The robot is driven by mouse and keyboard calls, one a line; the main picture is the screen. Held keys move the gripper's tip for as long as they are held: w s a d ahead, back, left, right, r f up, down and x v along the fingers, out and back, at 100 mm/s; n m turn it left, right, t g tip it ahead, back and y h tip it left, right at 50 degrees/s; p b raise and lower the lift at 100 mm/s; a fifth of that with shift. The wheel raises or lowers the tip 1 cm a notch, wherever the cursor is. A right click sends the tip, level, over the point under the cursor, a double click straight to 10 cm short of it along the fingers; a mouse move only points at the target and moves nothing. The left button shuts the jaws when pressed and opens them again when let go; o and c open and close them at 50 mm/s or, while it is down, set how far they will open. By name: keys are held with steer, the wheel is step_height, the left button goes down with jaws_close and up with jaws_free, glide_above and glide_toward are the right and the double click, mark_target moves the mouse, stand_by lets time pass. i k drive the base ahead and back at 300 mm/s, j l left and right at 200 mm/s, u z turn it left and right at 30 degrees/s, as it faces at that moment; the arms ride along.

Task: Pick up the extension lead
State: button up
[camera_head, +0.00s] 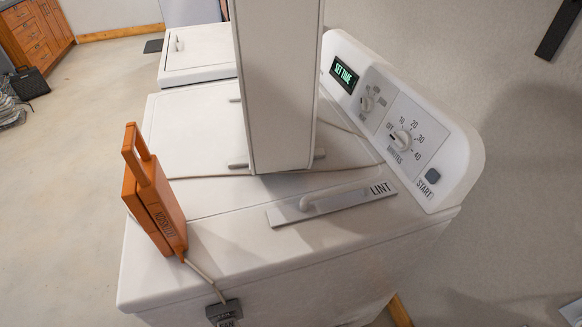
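An orange case with a loop handle and dark lettering (163,203) stands tilted near the front left corner of the dryer top (240,240). A thin cord (203,273) runs from its lower end to a dark grey block (223,312) at the dryer's front edge. This looks like the extension lead, but I cannot be certain. The block is partly cut off by the bottom of the picture. My gripper is not in view.
A tall white box-shaped thing (278,90) rises from the dryer top. The control panel (400,110) borders the right side and a lint handle (330,203) lies in front. Open floor (60,190) lies left.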

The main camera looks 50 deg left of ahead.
mark_target(147, 192)
steer(key=u, duration=1.8)
steer(key=l+u, duration=0.1)
steer(key=u, duration=0.25)
steer(key=k+l+u, duration=0.1)
steer(key=u, duration=0.25)
steer(key=l+u, duration=0.1)
steer(key=u, duration=0.25)
steer(key=k+j, duration=0.05)
